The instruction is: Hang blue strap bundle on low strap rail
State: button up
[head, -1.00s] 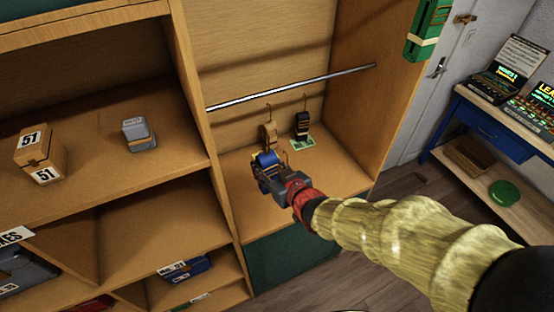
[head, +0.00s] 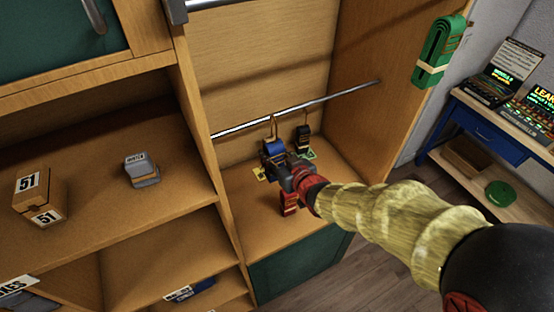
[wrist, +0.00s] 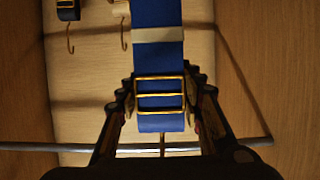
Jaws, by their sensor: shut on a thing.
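The blue strap bundle (head: 274,148) is in my gripper (head: 290,165), inside the right-hand cabinet bay. In the wrist view the bundle (wrist: 158,60) has a pale band and a gold buckle, with the fingers on either side. A bit of gold hook (wrist: 162,146) shows at its end, near the rail. The metal rail (head: 345,92) crosses the bay; the wrist view shows it too (wrist: 45,147). In the head view the blue bundle lies just below the rail; I cannot tell whether its hook touches it.
A black bundle with a hook (head: 303,136) is at the back of the bay. A tan bundle (wrist: 121,9) shows in the wrist view, mostly hidden in the head view. Another rail (head: 205,4) is higher up. A green strap bundle (head: 438,50) is on the right-hand panel.

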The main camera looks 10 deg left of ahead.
jog(key=b+x, duration=0.2)
jog(key=x, duration=0.4)
jog(key=shift+f+b, duration=0.3)
jog(key=shift+b, duration=0.05)
dwell(0.4)
jog(key=shift+s, duration=0.1)
jog(key=o, duration=1.3)
jog(key=shift+c, duration=0.2)
jog(key=shift+o, duration=0.6)
jog(key=shift+s, duration=0.1)
